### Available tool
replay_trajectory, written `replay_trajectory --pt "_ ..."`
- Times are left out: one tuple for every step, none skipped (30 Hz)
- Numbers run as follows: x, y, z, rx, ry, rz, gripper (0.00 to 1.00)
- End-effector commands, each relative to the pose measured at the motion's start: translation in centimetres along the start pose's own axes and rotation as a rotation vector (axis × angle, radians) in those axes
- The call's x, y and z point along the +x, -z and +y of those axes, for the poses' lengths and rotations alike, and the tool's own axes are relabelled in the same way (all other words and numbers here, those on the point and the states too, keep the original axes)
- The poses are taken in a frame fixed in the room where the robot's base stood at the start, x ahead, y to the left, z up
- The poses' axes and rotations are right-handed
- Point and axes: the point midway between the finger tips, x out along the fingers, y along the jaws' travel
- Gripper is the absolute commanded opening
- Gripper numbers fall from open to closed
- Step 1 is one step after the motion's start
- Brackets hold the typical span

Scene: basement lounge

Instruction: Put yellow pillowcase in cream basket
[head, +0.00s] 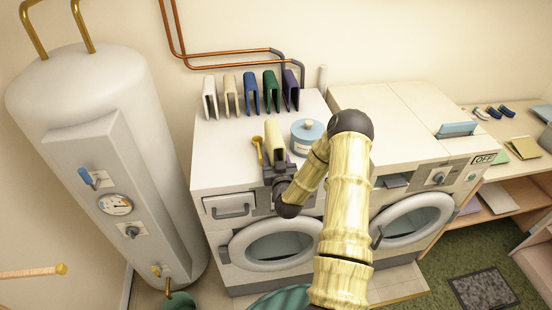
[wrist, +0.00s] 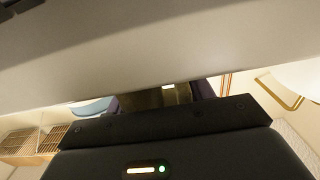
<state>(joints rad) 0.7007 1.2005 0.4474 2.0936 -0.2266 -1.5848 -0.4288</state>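A pale yellow folded cloth (head: 275,140), which looks like the yellow pillowcase, stands on edge on top of the left washing machine. My gripper (head: 277,166) is at its near end, low over the machine's front edge. The fingers are dark and partly hidden by my wrist, so I cannot tell whether they are closed on the cloth. In the wrist view a large pale surface close to the camera hides most of the scene.
Several folded cloths (head: 251,92) stand in a row behind. A yellow scoop (head: 258,149) and a blue-lidded tub (head: 306,137) flank the pale cloth closely. A white tank (head: 105,150) stands left. A second machine (head: 400,130) and a wooden shelf (head: 500,200) are right.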

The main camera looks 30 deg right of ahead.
Motion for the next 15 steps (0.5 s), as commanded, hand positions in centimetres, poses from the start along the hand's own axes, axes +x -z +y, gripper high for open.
replay_trajectory --pt "0.0 0.0 0.0 0.0 -0.001 0.0 0.53" --pt "0.0 0.0 0.1 0.0 -0.001 0.0 0.53" --pt "0.0 0.1 0.1 0.0 -0.001 0.0 0.53" --pt "0.0 0.1 0.1 0.0 -0.001 0.0 0.53" --pt "0.0 0.2 0.0 0.0 -0.001 0.0 0.53" --pt "0.0 0.3 0.0 0.0 -0.001 0.0 0.53" --pt "0.0 0.5 0.0 0.0 -0.001 0.0 0.53" --pt "-0.2 0.2 0.0 0.0 0.0 -0.001 0.53" --pt "-0.6 0.1 0.0 0.0 0.001 -0.001 0.53" --pt "-0.9 0.0 -0.1 0.0 0.001 -0.001 0.53" --pt "-1.3 0.0 -0.1 0.0 0.002 -0.001 0.53" --pt "-1.8 -0.1 -0.1 0.0 0.002 -0.001 0.53" --pt "-2.2 0.0 -0.1 0.0 0.002 -0.001 0.53" --pt "-2.6 -0.1 -0.1 0.0 0.002 -0.001 0.53" --pt "-3.3 -0.1 -0.1 0.0 0.002 -0.001 0.53"
